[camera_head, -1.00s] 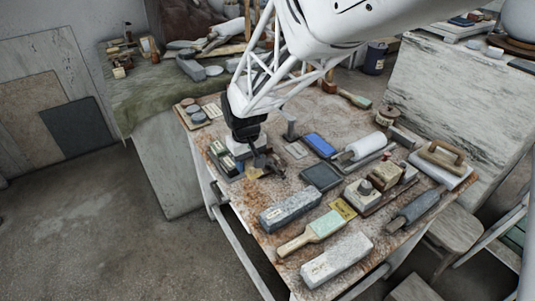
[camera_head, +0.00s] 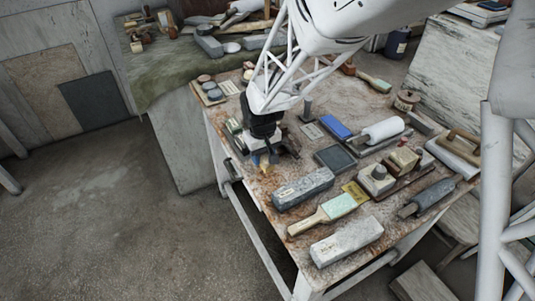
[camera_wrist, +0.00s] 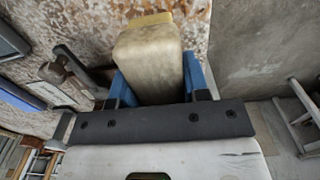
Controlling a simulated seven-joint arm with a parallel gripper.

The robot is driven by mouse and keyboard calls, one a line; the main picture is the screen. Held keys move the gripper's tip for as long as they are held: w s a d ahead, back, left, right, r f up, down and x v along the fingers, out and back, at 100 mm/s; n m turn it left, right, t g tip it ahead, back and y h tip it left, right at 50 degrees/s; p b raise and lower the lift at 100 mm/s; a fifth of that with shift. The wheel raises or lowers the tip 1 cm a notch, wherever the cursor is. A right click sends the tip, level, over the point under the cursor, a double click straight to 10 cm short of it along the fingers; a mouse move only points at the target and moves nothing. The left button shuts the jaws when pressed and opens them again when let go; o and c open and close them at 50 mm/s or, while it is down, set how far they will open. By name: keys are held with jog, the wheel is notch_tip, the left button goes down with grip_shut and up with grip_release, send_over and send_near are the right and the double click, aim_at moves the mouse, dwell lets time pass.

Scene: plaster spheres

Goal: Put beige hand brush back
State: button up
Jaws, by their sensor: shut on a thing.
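My gripper (camera_wrist: 158,85) is shut on the beige hand brush (camera_wrist: 148,62), seen close in the wrist view. The brush is a worn beige block with a yellowish far end, with a blue finger on each side. In the head view my gripper (camera_head: 264,158) is over the left edge of the rusty worktable (camera_head: 292,245), and only a small yellowish part of the brush (camera_head: 266,170) shows below the fingers. I cannot tell whether the brush touches the tabletop.
A grey stone block (camera_head: 303,187), a green-bladed brush (camera_head: 330,210) and a pale block (camera_head: 346,241) lie nearer the front. A dark square pad (camera_head: 335,158), a blue block (camera_head: 335,128) and a white roller (camera_head: 383,130) lie to the right. Bare floor is at left.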

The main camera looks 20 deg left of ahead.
jog(key=shift+f, duration=1.9)
jog(key=shift+f, duration=0.15)
jog(key=o, duration=0.8)
jog(key=shift+o, duration=0.2)
notch_tip(320, 180, up, 12)
jog(key=shift+r, duration=0.15)
